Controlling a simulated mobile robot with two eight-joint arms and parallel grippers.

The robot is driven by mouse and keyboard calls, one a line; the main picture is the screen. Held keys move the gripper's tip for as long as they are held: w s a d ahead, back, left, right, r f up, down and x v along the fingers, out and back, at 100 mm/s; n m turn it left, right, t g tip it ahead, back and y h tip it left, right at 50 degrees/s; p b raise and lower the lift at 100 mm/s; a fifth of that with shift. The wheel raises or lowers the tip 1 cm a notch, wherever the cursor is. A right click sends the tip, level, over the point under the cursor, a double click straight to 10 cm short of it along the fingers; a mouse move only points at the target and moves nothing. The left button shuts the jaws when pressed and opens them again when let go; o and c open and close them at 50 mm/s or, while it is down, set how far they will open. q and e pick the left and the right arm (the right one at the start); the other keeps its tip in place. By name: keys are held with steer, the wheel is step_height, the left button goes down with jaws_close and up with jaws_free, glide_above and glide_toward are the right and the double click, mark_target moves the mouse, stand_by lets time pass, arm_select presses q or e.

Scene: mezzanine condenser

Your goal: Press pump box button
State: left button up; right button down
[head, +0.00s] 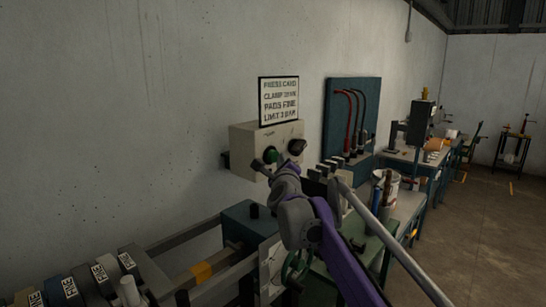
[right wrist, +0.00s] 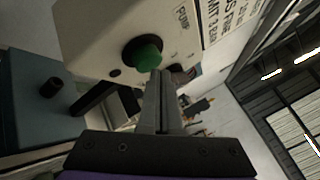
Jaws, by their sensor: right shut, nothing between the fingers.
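The pump box (head: 244,139) is a pale cream box on the wall, and its face fills the top of the right wrist view (right wrist: 90,30). Its round green button (head: 271,156) sits in a dark collar and shows clearly in the right wrist view (right wrist: 143,52). My right gripper (head: 262,163) is in front of the box, close to the button. In the right wrist view its fingers (right wrist: 160,76) are shut and empty, with the tips just below and right of the button. I cannot tell whether they touch it. My left gripper is out of view.
A dark knob (head: 297,146) sits right of the button. A sign (head: 279,100) hangs above the box. A blue panel with red and black hoses (head: 340,95) is to the right. A blue box (head: 240,222) and rails stand below. Benches line the wall beyond.

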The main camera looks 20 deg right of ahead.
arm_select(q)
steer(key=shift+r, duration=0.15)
arm_select(e)
steer(key=shift+w+a, duration=0.2)
steer(key=shift+w, duration=0.25)
stand_by(0.3)
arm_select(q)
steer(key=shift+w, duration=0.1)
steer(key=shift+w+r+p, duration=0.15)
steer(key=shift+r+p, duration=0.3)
arm_select(e)
steer(key=shift+s+d, duration=0.2)
steer(key=shift+s, duration=0.3)
steer(key=shift+s+d, duration=0.2)
steer(key=shift+s, duration=0.25)
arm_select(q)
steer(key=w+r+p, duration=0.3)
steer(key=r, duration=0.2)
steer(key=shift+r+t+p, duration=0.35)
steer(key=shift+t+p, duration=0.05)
arm_select(e)
steer(key=s, duration=0.1)
steer(key=s+d, duration=0.1)
steer(key=s, duration=0.1)
steer(key=s+d, duration=0.1)
steer(key=s, duration=0.1)
steer(key=shift+s+d, duration=0.1)
steer(key=shift+s, duration=0.1)
